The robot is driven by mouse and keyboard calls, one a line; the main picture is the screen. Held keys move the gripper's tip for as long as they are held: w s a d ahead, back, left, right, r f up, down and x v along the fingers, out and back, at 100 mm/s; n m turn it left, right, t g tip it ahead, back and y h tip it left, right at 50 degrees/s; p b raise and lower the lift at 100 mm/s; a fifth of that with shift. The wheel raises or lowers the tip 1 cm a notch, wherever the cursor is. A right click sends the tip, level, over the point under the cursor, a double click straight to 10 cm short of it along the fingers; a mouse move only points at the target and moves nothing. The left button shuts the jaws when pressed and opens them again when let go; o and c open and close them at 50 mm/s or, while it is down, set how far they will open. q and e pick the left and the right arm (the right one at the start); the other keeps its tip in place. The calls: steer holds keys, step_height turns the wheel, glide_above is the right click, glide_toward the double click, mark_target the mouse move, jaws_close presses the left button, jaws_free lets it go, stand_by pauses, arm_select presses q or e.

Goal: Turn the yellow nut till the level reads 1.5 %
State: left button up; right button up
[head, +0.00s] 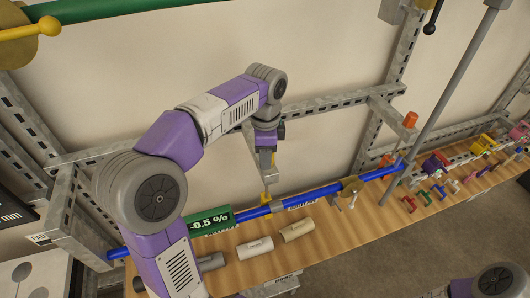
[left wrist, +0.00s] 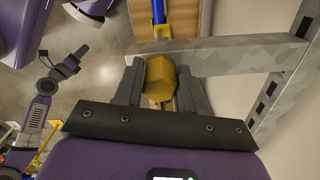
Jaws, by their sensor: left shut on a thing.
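The yellow nut (left wrist: 160,78) sits between the two fingers of my left gripper (left wrist: 158,95) in the left wrist view, and the gripper is shut on it. In the head view my left gripper (head: 266,172) points down over the nut (head: 266,194), which stands above the blue pipe (head: 257,211) and is partly hidden. The green level (head: 208,221) lies along the pipe and reads -0.5 %; my left arm covers its left end. My right gripper (left wrist: 63,62) shows small at the left of the left wrist view, with its fingers apart and nothing seen between them.
Several short pipe pieces (head: 297,230) lie on the wooden bench (head: 325,238) in front of the blue pipe. A grey metal frame (head: 335,105) stands behind it. Coloured clamps (head: 437,163) crowd the bench on the right. A grey upright post (head: 440,113) stands beside them.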

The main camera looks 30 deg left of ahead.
arm_select(q)
steer(key=n+p, duration=0.1)
steer(key=n, duration=0.3)
steer(key=shift+r+n+p, duration=0.1)
steer(key=shift+n+p, duration=0.2)
steer(key=n+p, duration=0.1)
steer(key=n, duration=0.3)
steer(key=shift+s+d+n, duration=0.1)
steer(key=shift+d+n, duration=0.05)
steer(key=shift+n, duration=0.15)
steer(key=n+p, duration=0.1)
steer(key=n, duration=0.3)
steer(key=shift+d, duration=0.1)
steer(key=n, duration=0.5)
steer(key=shift+d+p, duration=0.1)
steer(key=shift+p, duration=0.25)
steer(key=shift+n, duration=0.3)
steer(key=o, duration=1)
step_height(320, 180, up, 8)
steer(key=shift+f, duration=0.25)
